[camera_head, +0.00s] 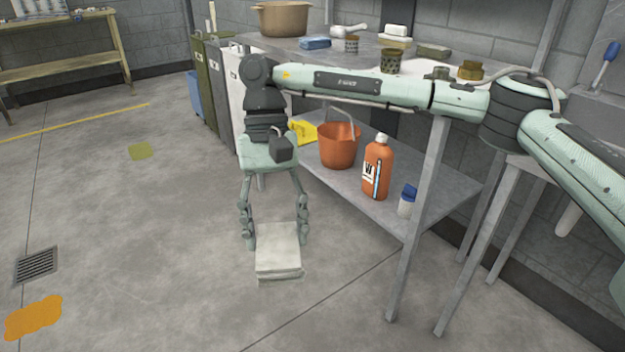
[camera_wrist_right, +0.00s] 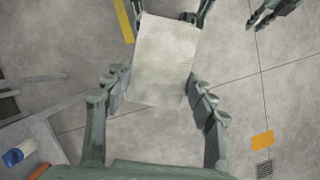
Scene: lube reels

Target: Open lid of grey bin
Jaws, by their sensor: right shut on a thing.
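The grey bin (camera_head: 221,85) stands at the back beside the shelf table, between a dark green bin and a white one. Its lid area is small, and I cannot tell its state. My right gripper (camera_head: 276,241) hangs in front of the table, well forward of the bins. It is shut on a flat pale block (camera_head: 278,258), perhaps folded cloth. In the right wrist view the block (camera_wrist_right: 163,60) sits between the fingers (camera_wrist_right: 162,98). Other fingers (camera_wrist_right: 268,14) at that view's top edge seem to be my left gripper; their opening is unclear.
The table's lower shelf (camera_head: 440,190) holds an orange bucket (camera_head: 338,146), an orange bottle (camera_head: 377,168) and a blue-capped white bottle (camera_head: 407,201). A dark green bin (camera_head: 204,72), white bin (camera_head: 236,97) and blue bin (camera_head: 194,98) flank the grey one. The floor left is open.

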